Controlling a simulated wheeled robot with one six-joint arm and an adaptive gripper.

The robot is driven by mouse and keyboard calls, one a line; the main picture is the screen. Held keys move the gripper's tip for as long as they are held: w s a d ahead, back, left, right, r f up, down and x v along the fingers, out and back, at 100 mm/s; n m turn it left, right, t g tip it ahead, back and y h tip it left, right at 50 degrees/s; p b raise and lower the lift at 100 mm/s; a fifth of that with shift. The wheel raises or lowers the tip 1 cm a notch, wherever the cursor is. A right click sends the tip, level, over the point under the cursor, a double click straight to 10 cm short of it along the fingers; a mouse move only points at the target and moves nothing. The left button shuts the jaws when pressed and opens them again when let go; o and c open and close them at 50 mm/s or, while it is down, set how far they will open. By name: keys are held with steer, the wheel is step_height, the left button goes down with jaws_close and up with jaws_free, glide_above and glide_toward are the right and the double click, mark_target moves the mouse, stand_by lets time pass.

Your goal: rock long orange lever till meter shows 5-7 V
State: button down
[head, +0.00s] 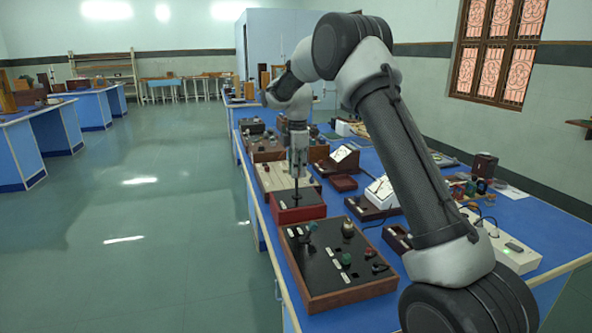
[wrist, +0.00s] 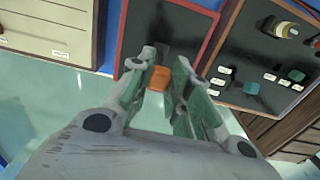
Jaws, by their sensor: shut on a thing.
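The long orange lever (wrist: 158,77) shows in the wrist view as a short orange piece between my fingertips. My gripper (wrist: 160,72) is shut on it, with one finger on each side. In the head view my gripper (head: 297,172) points down over a red box with a dark top (head: 300,213), and the lever's orange is hard to make out there. A white-faced meter (head: 341,154) stands behind to the right, and another white-faced meter (head: 380,190) stands closer to my arm. Their needle readings are too small to tell.
A wooden-framed black panel (head: 335,262) with knobs stands just in front of the red box. A pale board (head: 270,178) lies behind it. Several instruments crowd the blue bench to the right. The floor (head: 140,240) on the left is clear.

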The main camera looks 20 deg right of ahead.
steer(key=shift+d, duration=0.15)
steer(key=c, duration=1.3)
jaws_free()
step_height(320, 180, up, 12)
